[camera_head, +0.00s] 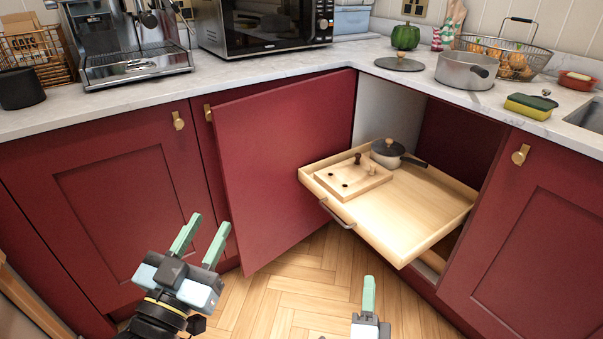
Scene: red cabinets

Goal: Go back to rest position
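My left gripper (200,241) is in the lower left, in front of the red cabinets. Its two green fingers are apart and nothing is between them. My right gripper (368,296) is at the bottom edge, over the wooden floor. Only one green finger and part of its body show, so its opening cannot be told. Neither gripper touches a cabinet or the drawer in this view.
A red corner cabinet door (282,160) stands open. A wooden pull-out drawer (412,214) is out, holding a dark-lidded pot (388,150) and a wooden tray (343,186). The counter (352,58) carries appliances and a pot. Herringbone floor (305,290) is clear.

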